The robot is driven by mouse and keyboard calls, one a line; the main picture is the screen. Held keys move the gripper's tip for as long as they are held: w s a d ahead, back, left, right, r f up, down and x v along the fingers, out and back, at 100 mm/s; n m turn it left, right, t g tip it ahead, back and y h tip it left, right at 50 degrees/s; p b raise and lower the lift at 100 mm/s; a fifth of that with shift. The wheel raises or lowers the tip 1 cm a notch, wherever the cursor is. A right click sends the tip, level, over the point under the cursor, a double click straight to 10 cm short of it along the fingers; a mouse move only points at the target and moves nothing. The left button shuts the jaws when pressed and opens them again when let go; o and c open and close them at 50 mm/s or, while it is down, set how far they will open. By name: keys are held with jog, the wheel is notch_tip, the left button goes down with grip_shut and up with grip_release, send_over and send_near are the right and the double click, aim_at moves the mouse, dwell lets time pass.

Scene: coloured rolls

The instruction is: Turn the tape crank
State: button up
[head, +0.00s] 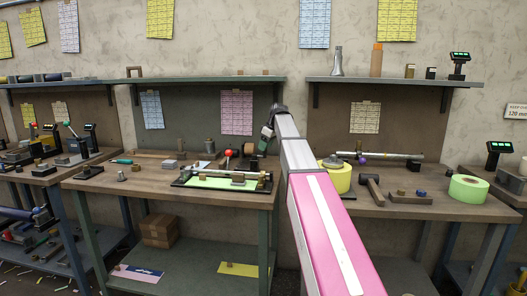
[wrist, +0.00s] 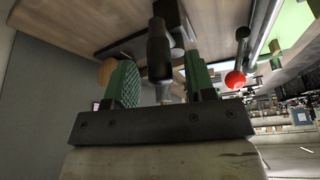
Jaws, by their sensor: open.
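My gripper (head: 266,140) is over the back of the middle bench in the head view, right of a small red ball knob (head: 228,153). In the wrist view my gripper (wrist: 162,82) is open, with its green-padded fingers apart. A dark round-ended handle (wrist: 160,50), possibly the crank's, shows between the fingers. I cannot tell whether they touch it. The red ball (wrist: 235,79) shows to the right of the fingers, beside a metal rod (wrist: 262,32). A black-framed fixture with a light green strip (head: 210,183) lies at the bench front.
The wooden bench (head: 120,186) holds metal blocks and a teal-handled tool (head: 121,161). A shelf (head: 200,82) runs above it. On the right bench are a yellow roll (head: 340,180), a hammer (head: 371,188) and a green roll (head: 468,188). My arm hides the gap between benches.

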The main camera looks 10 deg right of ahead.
jog(key=shift+x, duration=1.35)
grip_shut()
jog(key=c, duration=0.9)
grip_release()
jog(key=shift+s, duration=0.1)
